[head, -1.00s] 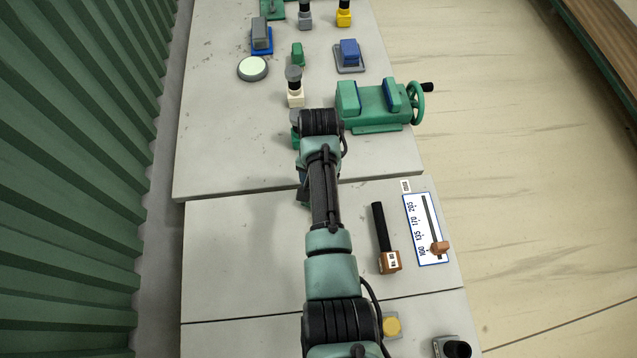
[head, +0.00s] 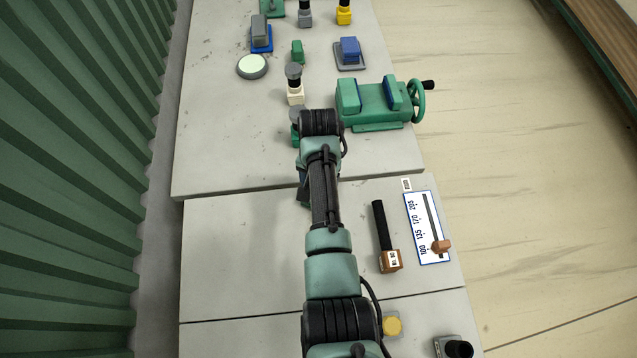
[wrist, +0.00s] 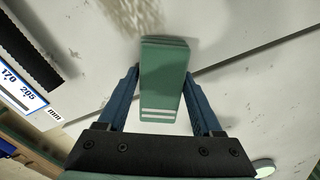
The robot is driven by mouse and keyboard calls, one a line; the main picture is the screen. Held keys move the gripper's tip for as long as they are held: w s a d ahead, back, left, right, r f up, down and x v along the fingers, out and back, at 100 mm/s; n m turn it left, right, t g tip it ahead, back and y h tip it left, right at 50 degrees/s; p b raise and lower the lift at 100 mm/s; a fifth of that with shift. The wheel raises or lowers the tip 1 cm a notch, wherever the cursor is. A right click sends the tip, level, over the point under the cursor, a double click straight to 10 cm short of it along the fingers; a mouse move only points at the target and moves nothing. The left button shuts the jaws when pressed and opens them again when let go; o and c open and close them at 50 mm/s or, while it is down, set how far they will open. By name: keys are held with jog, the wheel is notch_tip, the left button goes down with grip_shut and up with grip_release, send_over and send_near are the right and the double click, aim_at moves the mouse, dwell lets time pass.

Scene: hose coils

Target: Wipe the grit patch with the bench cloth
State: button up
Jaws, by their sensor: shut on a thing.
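The bench cloth (wrist: 163,80) is a folded green pad with two white stripes near one end. In the wrist view it sits between the blue fingers of my gripper (wrist: 161,88), which is shut on it. Part of a brown speckled grit patch (wrist: 135,12) shows on the pale bench at the top edge of the wrist view, just beyond the cloth's far end. In the head view my arm hides the cloth and most of the gripper. I cannot tell whether the cloth touches the bench.
A green vise (head: 376,103) stands right of my arm. A black-handled tool (head: 386,236) and a slider scale (head: 428,230) lie on the nearer bench section. Several small items stand at the far end. Bare bench (head: 232,245) lies left of my arm.

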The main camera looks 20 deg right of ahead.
jog(key=s+p, duration=0.2)
jog(key=shift+a+r+p, duration=0.15)
jog(key=shift+a+p, duration=0.15)
jog(key=shift+p, duration=0.05)
jog(key=shift+s+a+p, duration=0.15)
jog(key=shift+s+p, duration=0.35)
jog(key=shift+s, duration=0.05)
jog(key=shift+s+a+p, duration=0.15)
jog(key=shift+s+p, duration=0.35)
jog(key=shift+s+f, duration=0.2)
jog(key=shift+s, duration=0.05)
jog(key=shift+s+a+r+p, duration=0.15)
jog(key=shift+s+a+p, duration=0.1)
jog(key=shift+s+p, duration=0.55)
jog(key=s+p, duration=0.2)
jog(key=shift+s+a, duration=0.3)
jog(key=shift+a, duration=0.1)
jog(key=shift+s+a+f+p, duration=0.1)
jog(key=shift+s+f+p, duration=0.1)
jog(key=shift+s+p, duration=0.1)
